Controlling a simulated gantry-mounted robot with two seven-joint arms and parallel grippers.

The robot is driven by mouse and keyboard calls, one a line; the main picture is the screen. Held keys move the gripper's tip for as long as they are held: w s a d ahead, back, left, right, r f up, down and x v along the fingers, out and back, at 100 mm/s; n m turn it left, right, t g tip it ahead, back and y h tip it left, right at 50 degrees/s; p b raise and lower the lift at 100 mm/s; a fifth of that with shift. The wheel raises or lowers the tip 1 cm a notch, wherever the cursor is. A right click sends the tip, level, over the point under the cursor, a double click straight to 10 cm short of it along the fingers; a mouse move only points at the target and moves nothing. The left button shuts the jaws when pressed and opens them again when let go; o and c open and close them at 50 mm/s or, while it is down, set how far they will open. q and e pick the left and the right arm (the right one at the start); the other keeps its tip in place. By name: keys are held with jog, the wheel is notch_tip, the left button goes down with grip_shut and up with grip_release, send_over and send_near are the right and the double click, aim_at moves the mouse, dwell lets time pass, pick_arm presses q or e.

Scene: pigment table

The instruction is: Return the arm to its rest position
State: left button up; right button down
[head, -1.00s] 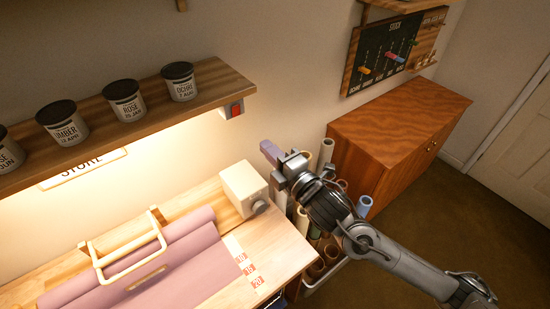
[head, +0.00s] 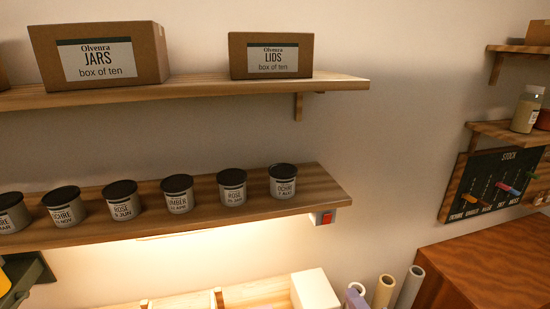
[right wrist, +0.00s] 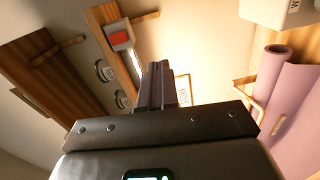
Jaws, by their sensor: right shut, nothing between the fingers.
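The rest of the right arm is below the picture. In the right wrist view, its two fingers (right wrist: 159,84) are together with nothing between them. They are clear of the shelf and the wall behind. My left gripper is not in view.
A shelf (head: 325,193) with several labelled jars has a red switch (head: 326,219) at its end. An upper shelf (head: 340,83) carries boxes. The white box (head: 314,290) stands by paper rolls (head: 384,290) and a wooden cabinet (head: 480,265). A pink roll (right wrist: 277,52) shows in the right wrist view.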

jog(key=s+f+m+g+h, duration=0.2)
jog(key=s+f+m+g, duration=0.85)
jog(key=s+f, duration=1.1)
jog(key=s+d+f+m+g, duration=0.2)
jog(key=s+m+g, duration=0.1)
jog(key=s+m, duration=0.35)
notch_tip(320, 180, up, 14)
jog(key=p, duration=1.4)
jog(key=shift+w+h, duration=0.2)
jog(key=shift+h, duration=0.2)
jog(key=shift+r, duration=0.1)
